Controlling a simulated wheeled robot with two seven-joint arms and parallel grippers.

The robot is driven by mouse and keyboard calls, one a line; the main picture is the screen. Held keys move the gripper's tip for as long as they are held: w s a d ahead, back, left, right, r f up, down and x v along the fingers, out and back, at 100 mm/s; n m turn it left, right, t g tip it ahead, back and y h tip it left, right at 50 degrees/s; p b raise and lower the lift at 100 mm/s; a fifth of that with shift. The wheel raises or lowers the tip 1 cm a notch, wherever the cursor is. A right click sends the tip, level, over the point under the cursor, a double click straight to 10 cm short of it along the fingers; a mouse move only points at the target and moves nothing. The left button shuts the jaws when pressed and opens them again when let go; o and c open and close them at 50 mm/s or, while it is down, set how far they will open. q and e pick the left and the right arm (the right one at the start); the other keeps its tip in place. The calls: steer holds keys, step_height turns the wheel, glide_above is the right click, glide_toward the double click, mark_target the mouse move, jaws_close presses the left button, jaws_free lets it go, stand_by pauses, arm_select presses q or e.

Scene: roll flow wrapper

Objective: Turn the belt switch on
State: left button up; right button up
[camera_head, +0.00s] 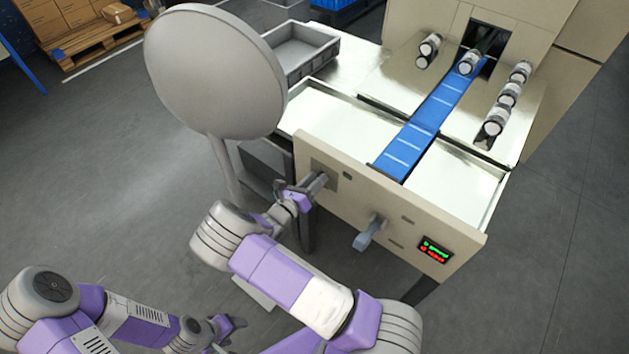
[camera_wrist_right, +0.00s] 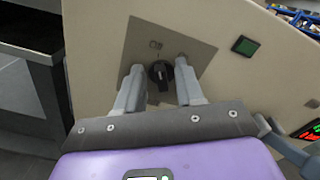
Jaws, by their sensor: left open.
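The belt switch (camera_wrist_right: 160,73) is a black rotary knob on a square grey plate (camera_wrist_right: 195,50), with a small marking above it, in the right wrist view. My right gripper (camera_wrist_right: 159,74) is open, with one finger on each side of the knob and small gaps visible between fingers and knob. In the head view my right gripper (camera_head: 323,181) is at the left end of the machine's beige front panel (camera_head: 400,222) and hides the knob. My left gripper (camera_head: 236,325) is open and empty, low over the floor, away from the machine.
A green button (camera_wrist_right: 245,46) is right of the plate. A grey lever (camera_head: 369,233) sticks out of the panel, near a lit display (camera_head: 434,249). A blue belt (camera_head: 420,128) runs behind, with several cylinders beside it. A large grey disc (camera_head: 215,70) stands left of the machine.

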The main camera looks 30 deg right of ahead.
jaws_close()
